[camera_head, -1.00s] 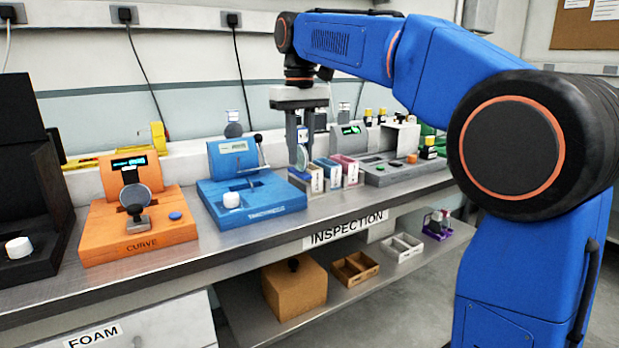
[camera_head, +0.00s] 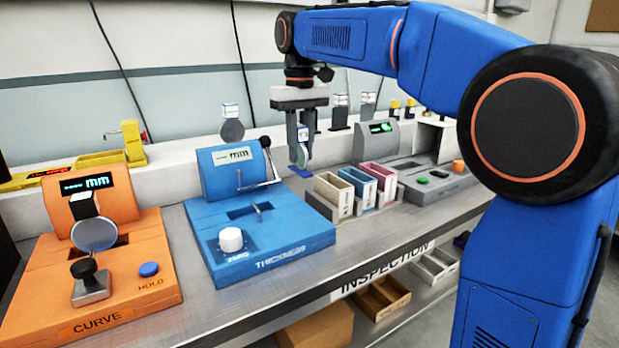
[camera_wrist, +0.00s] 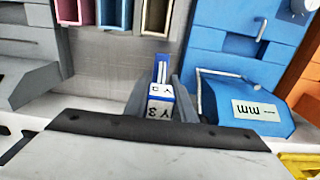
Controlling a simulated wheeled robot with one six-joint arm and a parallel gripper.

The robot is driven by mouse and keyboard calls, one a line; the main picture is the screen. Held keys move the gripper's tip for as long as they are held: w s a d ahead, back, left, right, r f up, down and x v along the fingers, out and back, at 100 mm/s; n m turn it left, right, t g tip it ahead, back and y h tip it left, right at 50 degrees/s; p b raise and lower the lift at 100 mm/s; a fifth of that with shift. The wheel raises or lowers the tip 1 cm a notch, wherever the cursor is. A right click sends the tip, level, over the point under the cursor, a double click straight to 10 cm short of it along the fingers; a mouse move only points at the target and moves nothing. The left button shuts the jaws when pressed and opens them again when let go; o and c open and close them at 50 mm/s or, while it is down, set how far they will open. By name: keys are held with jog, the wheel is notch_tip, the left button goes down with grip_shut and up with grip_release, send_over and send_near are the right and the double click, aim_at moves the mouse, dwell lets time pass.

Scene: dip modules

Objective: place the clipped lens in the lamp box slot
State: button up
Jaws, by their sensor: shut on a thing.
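My gripper (camera_head: 301,167) is shut on the clipped lens (camera_wrist: 160,97), holding it above the bench between the blue thickness gauge and the small bins. In the wrist view its clip is white and blue with dark lettering, between the two fingers. In the head view the fingers partly hide the lens. A grey station (camera_head: 440,184) with a green-lit screen (camera_head: 381,128) and a white open-sided housing (camera_head: 434,135) stands to the right of my gripper. It may be the lamp box; I cannot make out its slot clearly.
The blue thickness gauge (camera_head: 290,232) stands left of my gripper, with an orange curve gauge (camera_head: 150,252) farther left. Cream, blue and pink bins (camera_head: 333,193) stand just right of and below the gripper. Other clipped lenses (camera_head: 232,124) stand along the back ledge. A bench strip in front is clear.

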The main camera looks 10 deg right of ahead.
aim_at(301, 170)
jog(key=shift+f, duration=3.05)
jog(key=o, duration=1.1)
jog(key=shift+f, duration=0.1)
jog(key=shift+c, duration=0.2)
